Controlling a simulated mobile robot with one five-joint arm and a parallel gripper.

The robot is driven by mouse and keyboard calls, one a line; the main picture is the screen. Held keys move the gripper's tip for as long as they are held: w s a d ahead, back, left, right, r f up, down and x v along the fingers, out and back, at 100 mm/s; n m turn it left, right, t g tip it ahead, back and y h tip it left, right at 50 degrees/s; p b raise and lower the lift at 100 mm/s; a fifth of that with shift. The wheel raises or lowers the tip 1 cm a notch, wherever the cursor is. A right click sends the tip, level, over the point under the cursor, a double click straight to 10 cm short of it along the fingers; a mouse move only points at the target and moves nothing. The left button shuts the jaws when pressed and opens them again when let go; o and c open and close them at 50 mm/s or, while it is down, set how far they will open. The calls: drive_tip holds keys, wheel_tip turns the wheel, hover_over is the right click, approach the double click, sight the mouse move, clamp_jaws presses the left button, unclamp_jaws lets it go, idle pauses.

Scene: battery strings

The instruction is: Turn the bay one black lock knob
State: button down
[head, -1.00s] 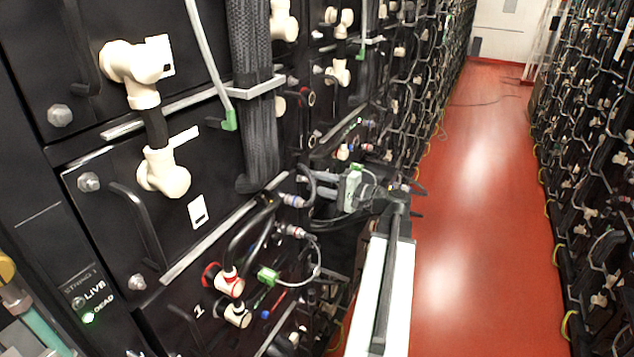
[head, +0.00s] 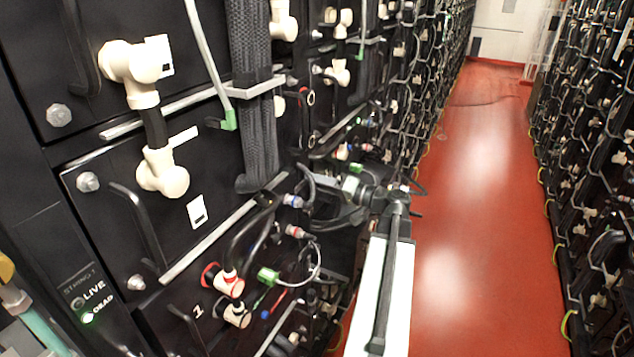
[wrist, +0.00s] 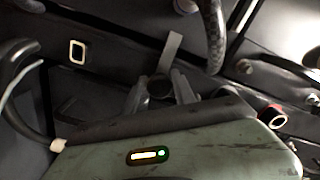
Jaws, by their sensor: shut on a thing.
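In the wrist view, my gripper (wrist: 159,90) has its two grey fingers on either side of a small dark round knob (wrist: 158,88), shut on it against the black panel. The knob is mostly hidden between the fingers, and I cannot read its turned angle. In the head view, my gripper (head: 330,212) reaches left from the arm to the front of the lower rack, beside the cable plugs. The fingertips and the knob cannot be made out there. Bay one's panel carries a white "1" (head: 197,311).
A red-ringed plug (head: 228,283) and a green connector (head: 268,276) with a looped cable sit below my gripper. A braided black cable (head: 255,120) hangs above. The String 1 panel (head: 88,300) shows a green light by DEAD. The red aisle floor (head: 470,200) is clear.

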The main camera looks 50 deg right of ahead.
drive_tip(key=shift+a+f, duration=0.15)
drive_tip(key=shift+f, duration=0.05)
idle(0.3)
drive_tip(key=c, duration=1.1)
unclamp_jaws()
drive_tip(key=shift+o, duration=0.2)
drive_tip(key=shift+s+r, duration=0.1)
drive_tip(key=shift+s, duration=0.05)
drive_tip(key=v, duration=0.7)
drive_tip(key=shift+s, duration=0.3)
drive_tip(key=shift+s+d, duration=0.1)
drive_tip(key=shift+d, duration=0.15)
